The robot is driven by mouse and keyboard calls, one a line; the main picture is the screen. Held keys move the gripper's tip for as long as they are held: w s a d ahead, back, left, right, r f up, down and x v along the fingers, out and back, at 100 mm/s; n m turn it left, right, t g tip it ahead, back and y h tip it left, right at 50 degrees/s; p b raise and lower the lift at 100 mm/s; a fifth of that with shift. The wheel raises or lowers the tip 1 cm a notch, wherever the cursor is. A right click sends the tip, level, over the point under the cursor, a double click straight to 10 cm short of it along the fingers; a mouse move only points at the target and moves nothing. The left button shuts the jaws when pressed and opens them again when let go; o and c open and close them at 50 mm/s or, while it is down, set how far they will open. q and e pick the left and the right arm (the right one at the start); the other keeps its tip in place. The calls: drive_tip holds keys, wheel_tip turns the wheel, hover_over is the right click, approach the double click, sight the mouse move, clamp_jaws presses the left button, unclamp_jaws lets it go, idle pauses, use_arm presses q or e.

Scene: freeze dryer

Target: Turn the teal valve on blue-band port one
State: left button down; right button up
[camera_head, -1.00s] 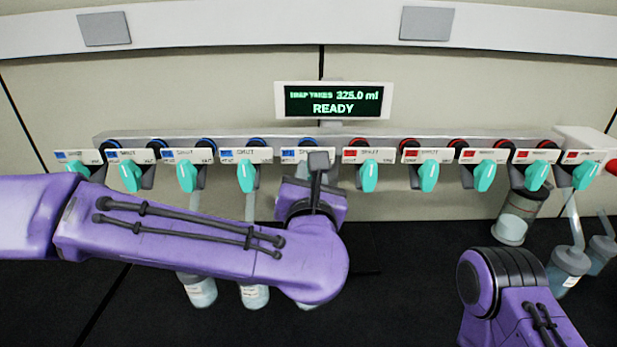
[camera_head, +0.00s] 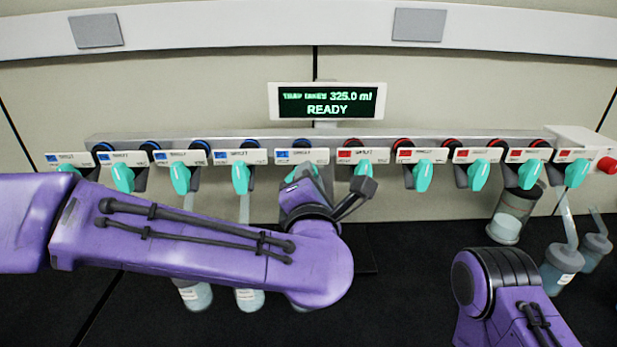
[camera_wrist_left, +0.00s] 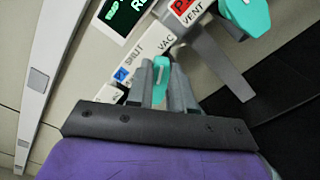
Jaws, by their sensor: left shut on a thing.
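A row of teal valves hangs under a grey manifold (camera_head: 250,136) in the head view, blue labels on the left and red on the right. My left gripper (camera_wrist_left: 162,78) is shut on the teal valve (camera_wrist_left: 160,69) of the rightmost blue-labelled port, next to the first red one. The port's label (camera_wrist_left: 135,62) shows a blue square, SHUT and VAC. In the head view my left wrist largely hides this valve and the fingers. I cannot read the port numbers. My right gripper is out of view.
A display (camera_head: 327,101) above the manifold reads 325.0 ml and READY. The neighbouring red-labelled valve (camera_head: 362,175) is close on the right. Flasks hang below, including one at left (camera_head: 249,298) and one at right (camera_head: 560,265). A red knob (camera_head: 607,165) sits at far right.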

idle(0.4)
use_arm(q)
drive_tip(key=c, duration=1)
unclamp_jaws()
drive_tip(key=s+b, duration=0.3)
drive_tip(key=s, duration=0.7)
drive_tip(key=shift+s+b, duration=0.25)
drive_tip(key=shift+b, duration=0.1)
